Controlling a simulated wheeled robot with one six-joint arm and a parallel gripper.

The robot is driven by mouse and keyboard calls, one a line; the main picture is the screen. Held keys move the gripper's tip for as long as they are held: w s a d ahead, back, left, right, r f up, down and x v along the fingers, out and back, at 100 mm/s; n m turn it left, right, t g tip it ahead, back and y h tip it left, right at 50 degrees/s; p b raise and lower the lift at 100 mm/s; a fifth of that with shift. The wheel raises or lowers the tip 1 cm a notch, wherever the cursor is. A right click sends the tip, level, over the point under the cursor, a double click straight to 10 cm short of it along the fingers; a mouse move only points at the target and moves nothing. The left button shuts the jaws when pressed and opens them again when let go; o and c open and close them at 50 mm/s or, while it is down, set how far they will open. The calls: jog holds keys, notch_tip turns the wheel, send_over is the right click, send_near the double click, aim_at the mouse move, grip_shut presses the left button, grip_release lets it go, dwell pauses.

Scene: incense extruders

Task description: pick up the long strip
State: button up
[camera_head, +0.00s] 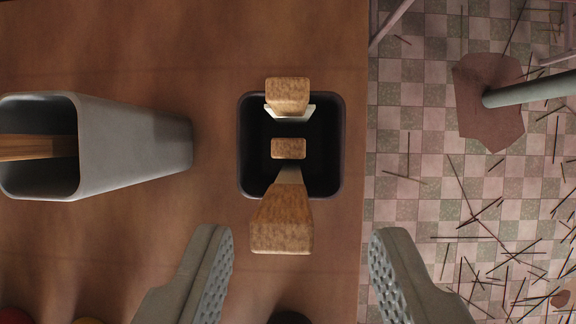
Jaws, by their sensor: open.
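My gripper (302,243) is open and empty, with one grey, ridged finger at each side of the lower middle. Between and beyond the fingers, a dark square container (243,150) stands on the brown table and holds wooden-ended pieces. The nearest wooden end (282,222) widens toward me; a small block-like end (288,148) is in the middle, and another (288,92) with a pale part below it is at the far rim. At the left, a tapered grey container (135,147) holds a flat brown wooden strip (35,147). Which piece is the long strip I cannot tell.
The brown table (215,45) ends at the right, with a checkered floor (410,120) beyond, littered with several thin sticks (480,215). A grey pole (530,90) is at the upper right.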

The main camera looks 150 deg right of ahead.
aim_at(285, 210)
jog(key=x, duration=0.5)
jog(key=shift+s+a, duration=0.2)
jog(key=shift+s, duration=0.05)
jog(key=shift+r, duration=0.1)
grip_shut()
